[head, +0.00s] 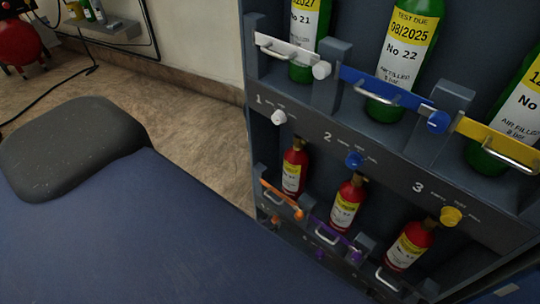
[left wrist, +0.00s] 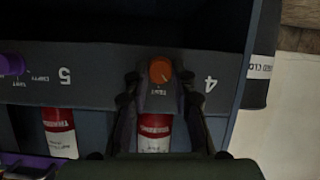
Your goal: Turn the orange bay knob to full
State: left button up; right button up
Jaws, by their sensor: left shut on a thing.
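The orange bay knob (left wrist: 160,70) sits on the dark panel beside the number 4 in the left wrist view, which shows the panel upside down. My left gripper (left wrist: 159,80) has one dark finger on each side of the knob and is shut on it. The label TEST is readable by the knob; I cannot tell where its pointer stands. In the head view, the orange bay's latch bar (head: 283,198) crosses a red cylinder (head: 294,170); its knob is small and dim there. My right gripper is not in view.
A purple knob (left wrist: 12,65) is on the neighbouring bay 5. The rack has upper bays with green cylinders (head: 402,45) and white, blue and yellow latch bars. A blue surface (head: 150,240) with a dark grey pad (head: 72,145) fills the lower left. Floor (head: 190,125) shows between.

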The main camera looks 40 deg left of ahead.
pick_arm(q)
grip_shut()
jog(key=shift+d+f+m+y+b, duration=0.1)
jog(key=shift+d+m+y+b, duration=0.05)
jog(key=shift+m+y+b, duration=0.65)
jog(key=shift+d+m+y+b, duration=0.1)
jog(key=shift+m+y+b, duration=0.4)
jog(key=shift+m, duration=0.6)
jog(key=o, duration=0.9)
grip_release()
jog(key=shift+o, duration=0.2)
jog(key=v, duration=1.2)
jog(key=shift+f, duration=0.15)
jog(key=shift+s, duration=0.1)
